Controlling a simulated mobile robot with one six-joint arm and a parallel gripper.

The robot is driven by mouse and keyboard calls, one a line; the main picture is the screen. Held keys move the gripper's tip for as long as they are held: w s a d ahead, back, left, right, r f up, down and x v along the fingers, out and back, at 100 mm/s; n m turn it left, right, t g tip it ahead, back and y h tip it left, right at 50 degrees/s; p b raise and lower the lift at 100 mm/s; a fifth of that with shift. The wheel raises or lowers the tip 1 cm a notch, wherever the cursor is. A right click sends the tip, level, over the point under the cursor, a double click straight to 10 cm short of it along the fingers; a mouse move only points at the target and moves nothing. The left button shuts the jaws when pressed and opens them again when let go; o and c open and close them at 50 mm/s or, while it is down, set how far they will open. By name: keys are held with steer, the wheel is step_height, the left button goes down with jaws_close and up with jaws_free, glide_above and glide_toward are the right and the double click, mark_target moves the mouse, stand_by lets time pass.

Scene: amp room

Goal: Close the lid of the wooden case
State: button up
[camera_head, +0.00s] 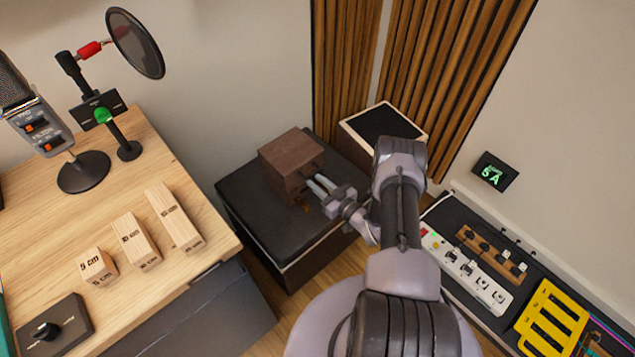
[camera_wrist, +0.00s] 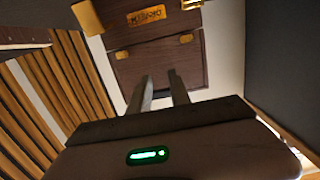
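The wooden case (camera_head: 291,160) is a dark brown box on a black padded stand. In the wrist view, its brown front (camera_wrist: 150,45) carries a gold nameplate (camera_wrist: 146,15), which appears upside down, and gold fittings. A seam separates two brown panels there, with small gold catches beside it. I cannot tell how far the lid is open. My gripper (camera_head: 312,184) is at the case's near right side, fingers pointing towards it. In the wrist view, the fingers (camera_wrist: 163,82) stand apart with nothing between them. Whether they touch the case is unclear.
The black stand (camera_head: 250,215) has some bare top around the case. A black-topped box (camera_head: 384,124) stands close behind my arm. A pedalboard (camera_head: 470,265) lies at right. Wooden slats (camera_head: 345,60) line the wall.

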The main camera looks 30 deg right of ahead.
steer(key=o, duration=1.3)
steer(key=shift+w, duration=0.1)
steer(key=p+v, duration=0.5)
steer(key=v, duration=1.2)
steer(key=shift+s+d+f, duration=0.1)
steer(key=shift+s+d, duration=0.05)
steer(key=shift+s, duration=0.1)
